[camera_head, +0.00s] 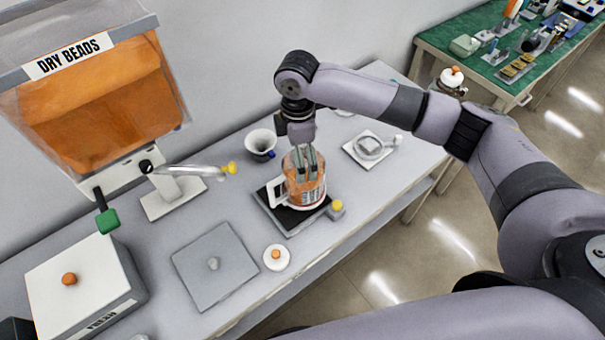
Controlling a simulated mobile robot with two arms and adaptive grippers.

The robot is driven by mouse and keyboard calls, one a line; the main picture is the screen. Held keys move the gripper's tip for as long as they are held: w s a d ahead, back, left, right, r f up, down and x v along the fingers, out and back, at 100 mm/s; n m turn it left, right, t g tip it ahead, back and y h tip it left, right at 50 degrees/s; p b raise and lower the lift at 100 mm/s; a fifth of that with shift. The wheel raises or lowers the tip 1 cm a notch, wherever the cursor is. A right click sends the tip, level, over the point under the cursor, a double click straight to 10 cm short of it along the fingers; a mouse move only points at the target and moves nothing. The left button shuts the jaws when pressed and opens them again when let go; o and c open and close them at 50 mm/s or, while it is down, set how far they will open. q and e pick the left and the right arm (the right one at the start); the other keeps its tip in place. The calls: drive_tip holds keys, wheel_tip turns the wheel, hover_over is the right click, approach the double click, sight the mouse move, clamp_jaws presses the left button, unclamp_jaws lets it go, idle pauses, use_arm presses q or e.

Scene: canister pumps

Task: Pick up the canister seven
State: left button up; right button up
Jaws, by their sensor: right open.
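An orange-filled clear canister with a white handle (295,190) stands on a dark square plate (285,217) near the middle of the table. I cannot read a number on it. My right gripper (308,170) points down over the canister, its open fingers at the canister's upper part. I cannot tell whether the fingers touch it. My left gripper is not in view.
A dry beads hopper (110,100) stands at the left, with a lever stand (175,195) beside it. A dark-lined cup (260,145), a grey plate (215,265), a white knobbed lid (277,257) and a white box (80,285) are on the table (330,238). A green bench (470,25) is behind.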

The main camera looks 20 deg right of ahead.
drive_tip(key=shift+s+d+f, duration=0.1)
drive_tip(key=shift+d+f, duration=0.05)
drive_tip(key=shift+f, duration=0.25)
drive_tip(key=f, duration=0.1)
drive_tip(key=f+p, duration=0.1)
drive_tip(key=f, duration=0.2)
drive_tip(key=shift+s+d+f+p, duration=0.1)
drive_tip(key=shift+d+f+p, duration=0.15)
drive_tip(key=shift+p, duration=0.1)
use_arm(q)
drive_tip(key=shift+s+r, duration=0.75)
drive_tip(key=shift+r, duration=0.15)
use_arm(e)
drive_tip(key=shift+r, duration=0.1)
drive_tip(key=c, duration=1.6)
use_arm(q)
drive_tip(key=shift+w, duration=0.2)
use_arm(e)
drive_tip(key=shift+r, duration=0.1)
